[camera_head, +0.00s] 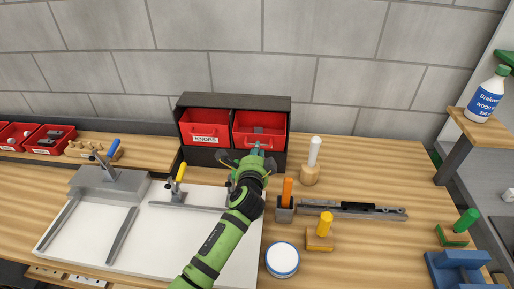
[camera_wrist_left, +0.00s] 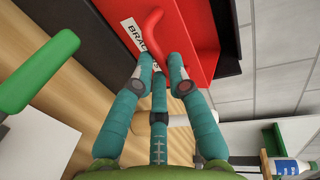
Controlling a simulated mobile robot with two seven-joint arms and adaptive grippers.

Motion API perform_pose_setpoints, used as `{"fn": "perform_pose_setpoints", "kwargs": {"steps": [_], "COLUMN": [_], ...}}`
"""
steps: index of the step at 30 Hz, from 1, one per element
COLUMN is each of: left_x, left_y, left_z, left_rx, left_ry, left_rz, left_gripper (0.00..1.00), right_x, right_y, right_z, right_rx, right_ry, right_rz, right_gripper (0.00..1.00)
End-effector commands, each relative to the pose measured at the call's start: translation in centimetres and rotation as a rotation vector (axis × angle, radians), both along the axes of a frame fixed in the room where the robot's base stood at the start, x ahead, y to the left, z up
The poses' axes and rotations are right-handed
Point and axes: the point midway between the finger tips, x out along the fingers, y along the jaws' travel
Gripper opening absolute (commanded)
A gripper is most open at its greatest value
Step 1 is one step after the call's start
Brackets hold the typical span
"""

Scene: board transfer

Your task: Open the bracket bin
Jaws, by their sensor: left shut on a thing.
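The bracket bin (camera_head: 240,128) is the right one of two red bins in a dark cabinet at the back of the bench. Some grey pieces show inside it in the head view. In the left wrist view its red front (camera_wrist_left: 195,25) carries a white label starting "BRA" and a curved red handle (camera_wrist_left: 152,20). My left gripper (camera_head: 256,155) is at the bin's front, its teal fingers (camera_wrist_left: 164,82) shut on the handle. The arm and gripper hide much of the bin's front in the head view, so how far out it stands is hard to tell. My right gripper is not in view.
The knobs bin (camera_head: 205,140) stands directly left, in the same dark cabinet (camera_head: 235,100). A white board (camera_head: 165,235) with clamps lies front left. A wooden stand with a white peg (camera_head: 314,152), an orange-handled tool (camera_head: 287,190) and a round white-topped tin (camera_head: 282,259) are right of my arm.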

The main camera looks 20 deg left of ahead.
Motion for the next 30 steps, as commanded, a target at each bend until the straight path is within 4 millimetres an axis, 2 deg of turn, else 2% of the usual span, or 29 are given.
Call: {"fn": "perform_pose_setpoints", "kwargs": {"steps": [1, 12, 30], "left_x": [-0.4, -1.2, -1.6], "left_y": [0.0, -0.2, -0.2], "left_z": [-1.1, -2.6, -3.6], "left_rx": [-0.003, -0.003, -0.002], "left_ry": [0.017, 0.019, 0.014], "left_rz": [0.002, 0.003, 0.003], "left_gripper": [0.0, 0.0, 0.0], "right_x": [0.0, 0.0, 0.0], "right_y": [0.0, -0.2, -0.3], "right_z": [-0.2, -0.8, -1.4], "right_rx": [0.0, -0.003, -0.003], "right_ry": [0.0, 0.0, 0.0], "right_rz": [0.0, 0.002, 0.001], "right_gripper": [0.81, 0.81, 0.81]}}
